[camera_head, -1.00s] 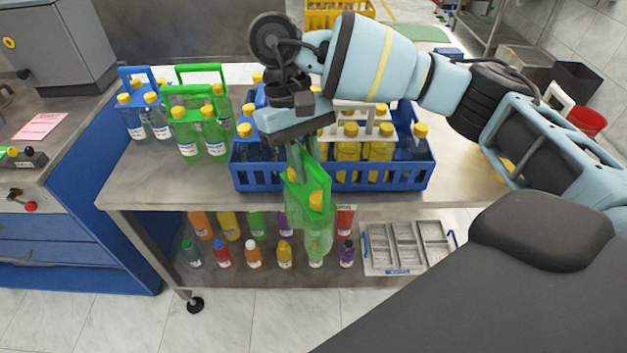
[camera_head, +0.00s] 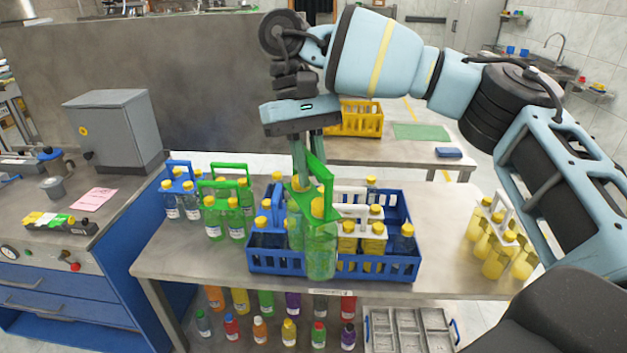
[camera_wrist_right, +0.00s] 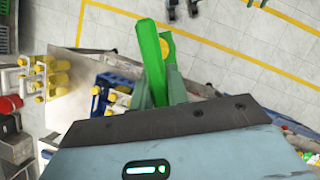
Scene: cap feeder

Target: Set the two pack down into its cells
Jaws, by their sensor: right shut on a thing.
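My right gripper (camera_head: 308,165) is shut on the green handle of the two pack (camera_head: 320,245), whose green bottles have yellow caps. The pack hangs below the fingers and covers part of the front wall of the blue crate (camera_head: 275,263). I cannot tell whether it is above the crate or just in front of it. The cells behind the pack are hidden. Yellow bottles under a white handle and blue bottles stand in the crate. In the right wrist view the green handle (camera_wrist_right: 152,60) is between the fingers. My left gripper is not in view.
A green pack (camera_head: 225,215) and a blue-handled pack (camera_head: 182,195) stand left of the crate. A yellow pack (camera_head: 497,245) with a white handle stands to the right. The steel table (camera_head: 450,265) has bare room between crate and yellow pack. Several bottles stand on the shelf below.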

